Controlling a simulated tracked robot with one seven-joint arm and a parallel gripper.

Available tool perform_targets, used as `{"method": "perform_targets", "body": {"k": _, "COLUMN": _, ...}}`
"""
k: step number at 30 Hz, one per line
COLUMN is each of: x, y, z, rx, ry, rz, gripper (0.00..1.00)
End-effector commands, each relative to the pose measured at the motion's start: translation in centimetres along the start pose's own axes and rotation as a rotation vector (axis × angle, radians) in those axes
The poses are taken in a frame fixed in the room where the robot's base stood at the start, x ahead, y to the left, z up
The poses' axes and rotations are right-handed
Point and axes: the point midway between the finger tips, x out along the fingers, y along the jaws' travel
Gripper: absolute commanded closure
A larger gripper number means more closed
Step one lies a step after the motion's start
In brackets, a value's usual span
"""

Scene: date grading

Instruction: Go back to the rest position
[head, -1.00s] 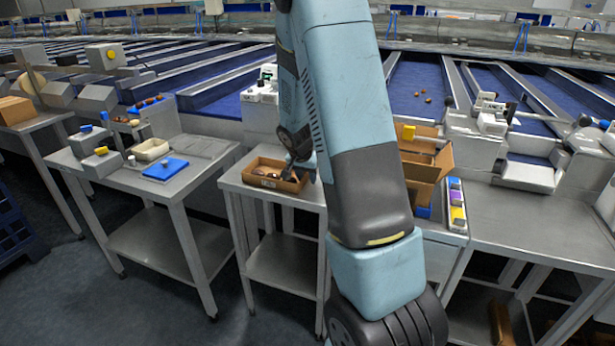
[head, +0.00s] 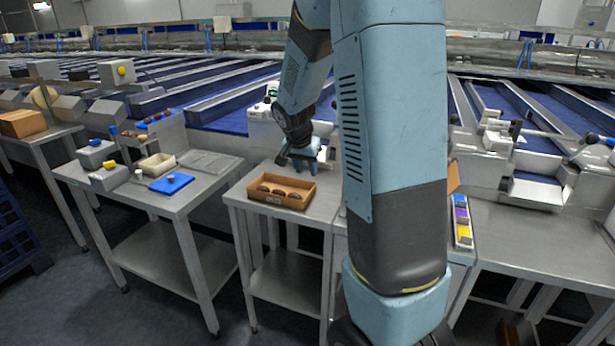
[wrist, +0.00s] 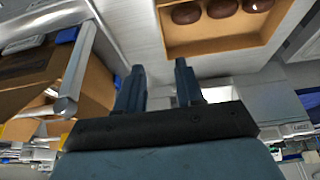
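My gripper (head: 299,160) hangs above the back edge of the small middle table, just behind and above a shallow brown tray. In the wrist view its two dark fingers (wrist: 159,78) stand apart with nothing between them, so it is open and empty. The brown tray (head: 281,203) holds several dark brown dates in a row. The tray also shows at the top of the wrist view (wrist: 215,45), with dates in it and clear of the fingers. My arm hides part of the area right of the tray.
A strip of coloured blocks (head: 462,220) lies at the right, near a brown carton mostly behind my arm. Blue conveyor lanes run behind.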

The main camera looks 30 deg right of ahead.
Motion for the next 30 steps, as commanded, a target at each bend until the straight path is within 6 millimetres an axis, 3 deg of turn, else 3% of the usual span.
{"method": "perform_targets", "body": {"k": 6, "x": -1.0, "y": 0.0, "z": 0.0, "rx": 0.000, "ry": -0.001, "rz": 0.000, "gripper": 0.63}}
{"method": "perform_targets", "body": {"k": 23, "x": -1.4, "y": 0.0, "z": 0.1, "rx": -0.006, "ry": -0.001, "rz": -0.004, "gripper": 0.63}}
{"method": "perform_targets", "body": {"k": 26, "x": -2.6, "y": 0.3, "z": 0.5, "rx": -0.024, "ry": -0.001, "rz": -0.017, "gripper": 0.63}}
{"method": "perform_targets", "body": {"k": 30, "x": -5.9, "y": 1.4, "z": 1.6, "rx": -0.080, "ry": -0.005, "rz": -0.052, "gripper": 0.63}}
